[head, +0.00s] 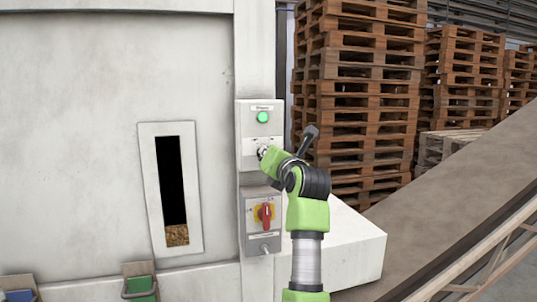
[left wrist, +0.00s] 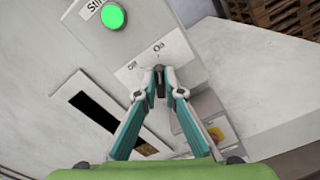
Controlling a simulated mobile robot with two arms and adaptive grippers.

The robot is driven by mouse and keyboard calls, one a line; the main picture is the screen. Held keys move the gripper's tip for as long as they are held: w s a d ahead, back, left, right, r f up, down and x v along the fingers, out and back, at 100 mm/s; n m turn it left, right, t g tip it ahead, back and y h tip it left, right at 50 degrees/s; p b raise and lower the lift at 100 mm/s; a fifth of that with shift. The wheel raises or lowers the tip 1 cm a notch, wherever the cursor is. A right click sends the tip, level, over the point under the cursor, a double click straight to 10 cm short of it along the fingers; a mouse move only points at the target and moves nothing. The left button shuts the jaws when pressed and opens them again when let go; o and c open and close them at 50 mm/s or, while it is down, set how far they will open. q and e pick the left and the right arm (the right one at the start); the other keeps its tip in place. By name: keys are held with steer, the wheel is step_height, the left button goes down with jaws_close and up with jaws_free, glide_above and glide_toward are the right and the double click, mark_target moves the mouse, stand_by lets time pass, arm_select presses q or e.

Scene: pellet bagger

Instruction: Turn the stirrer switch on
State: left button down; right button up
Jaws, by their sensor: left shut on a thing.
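The stirrer switch box (head: 245,125) is a light panel on the machine's front post, with a green lamp (head: 262,117) that looks bright and lit. In the left wrist view the lamp (left wrist: 113,16) also glows green, above the Off and On labels (left wrist: 146,56). My left gripper (head: 263,152) is at the switch below the lamp. In the left wrist view its two fingers (left wrist: 160,88) are shut on the dark switch knob (left wrist: 160,72), which appears to point toward On. The fingers hide part of the knob. My right gripper is not in view.
A lower box with a red rotary switch (head: 265,213) on yellow sits just below. A tall window (head: 194,190) shows some pellets at its bottom. A pale block (head: 350,250) and a sloping conveyor (head: 450,215) lie right. Pallet stacks (head: 360,90) stand behind.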

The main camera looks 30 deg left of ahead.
arm_select(q)
steer(key=c, duration=2.1)
jaws_free()
steer(key=shift+c, duration=0.2)
steer(key=shift+w+a, duration=0.1)
